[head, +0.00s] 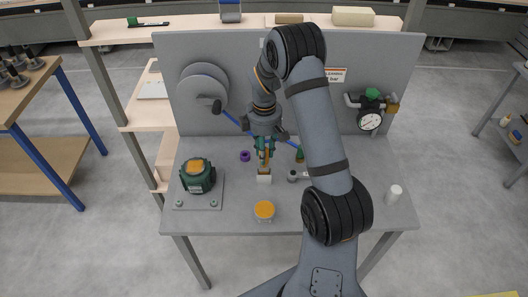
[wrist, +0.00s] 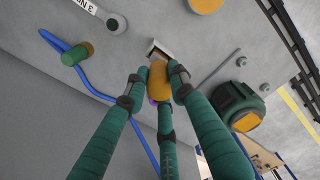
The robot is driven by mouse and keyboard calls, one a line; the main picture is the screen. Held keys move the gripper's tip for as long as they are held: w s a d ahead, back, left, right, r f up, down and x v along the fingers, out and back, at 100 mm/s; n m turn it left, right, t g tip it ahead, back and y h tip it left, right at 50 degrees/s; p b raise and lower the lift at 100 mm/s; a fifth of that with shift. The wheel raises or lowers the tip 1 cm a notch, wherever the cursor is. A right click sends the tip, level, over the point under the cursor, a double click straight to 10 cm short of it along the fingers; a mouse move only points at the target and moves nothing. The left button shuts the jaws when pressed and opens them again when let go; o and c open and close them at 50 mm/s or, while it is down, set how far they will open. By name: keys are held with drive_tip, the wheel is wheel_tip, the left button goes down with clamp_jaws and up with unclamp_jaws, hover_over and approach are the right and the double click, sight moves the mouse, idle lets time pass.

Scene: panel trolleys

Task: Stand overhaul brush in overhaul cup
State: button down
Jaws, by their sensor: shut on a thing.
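My gripper (head: 264,148) points down over the middle of the grey bench, its green fingers shut on the orange handle of the brush (wrist: 158,76). The brush is roughly upright. A pale, square-edged piece (head: 264,178) is at its lower end, and it also shows past the fingertips in the wrist view (wrist: 157,48). I cannot tell whether this piece is the bristles or a small square cup around the brush's end. A round pale pot with an orange top (head: 264,210) stands in front of it. No other cup is clearly recognisable.
A green housing with an orange top (head: 197,174) sits on a plate at left. A purple ring (head: 245,156) and a green-and-orange piece (head: 300,156) lie near my gripper. A white cylinder (head: 394,195) stands at right. A gauge (head: 370,121) is on the grey back panel (head: 190,50).

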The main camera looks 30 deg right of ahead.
drive_tip(key=shift+f+b, duration=1.45)
drive_tip(key=shift+f, duration=0.3)
drive_tip(key=c, duration=1.5)
unclamp_jaws()
drive_tip(key=shift+r, duration=0.1)
drive_tip(key=shift+o, duration=0.6)
wheel_tip(320, 180, up, 12)
wheel_tip(320, 180, down, 12)
drive_tip(key=shift+r+p, duration=0.6)
